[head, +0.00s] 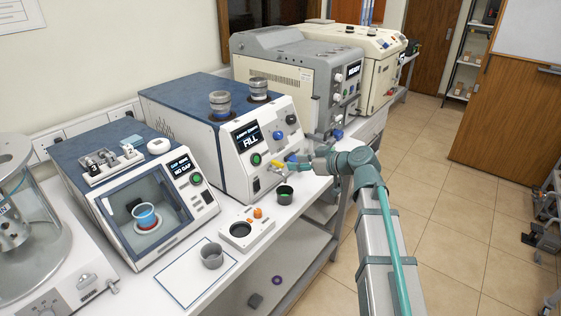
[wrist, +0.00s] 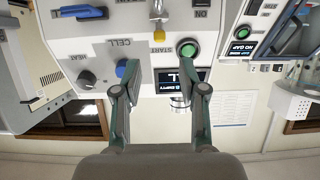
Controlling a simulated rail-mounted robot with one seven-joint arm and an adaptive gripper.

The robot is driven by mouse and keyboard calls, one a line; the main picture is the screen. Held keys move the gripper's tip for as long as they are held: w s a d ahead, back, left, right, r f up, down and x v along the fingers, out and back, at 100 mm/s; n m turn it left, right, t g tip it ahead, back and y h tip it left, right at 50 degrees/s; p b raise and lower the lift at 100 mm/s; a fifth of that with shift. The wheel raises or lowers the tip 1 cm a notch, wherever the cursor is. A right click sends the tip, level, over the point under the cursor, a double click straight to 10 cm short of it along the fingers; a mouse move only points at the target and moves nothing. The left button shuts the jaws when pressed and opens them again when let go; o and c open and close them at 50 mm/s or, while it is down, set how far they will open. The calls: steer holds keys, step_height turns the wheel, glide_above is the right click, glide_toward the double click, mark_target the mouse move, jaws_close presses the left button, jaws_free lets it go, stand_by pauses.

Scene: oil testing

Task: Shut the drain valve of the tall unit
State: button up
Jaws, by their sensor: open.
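The tall unit (head: 190,120) is a white and blue box in the middle of the bench, with a display reading FILL. Its front carries a small tap with a yellow handle (head: 278,164), which I take for the drain valve. In the wrist view, which is upside down, the yellow handle (wrist: 158,30) stands lengthwise beside the green START button (wrist: 188,49). My gripper (head: 300,163) is close in front of the panel. In the wrist view its two fingers (wrist: 159,72) are apart with nothing between them, and the handle lies beyond the tips. Contact cannot be told.
A dark cup with a green inside (head: 285,192) stands below the tap. A blue knob (wrist: 123,68), a HEAT knob (wrist: 87,79) and a blue lever (wrist: 80,12) are near. A tester with a window (head: 145,210) stands left, a grey machine (head: 290,70) behind. A grey cup (head: 211,255) stands in front.

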mark_target(278, 162)
steer(key=p+x, duration=0.2)
steer(key=x, duration=0.5)
steer(key=shift+w+a+f, duration=0.15)
steer(key=shift+w+a, duration=0.05)
jaws_close()
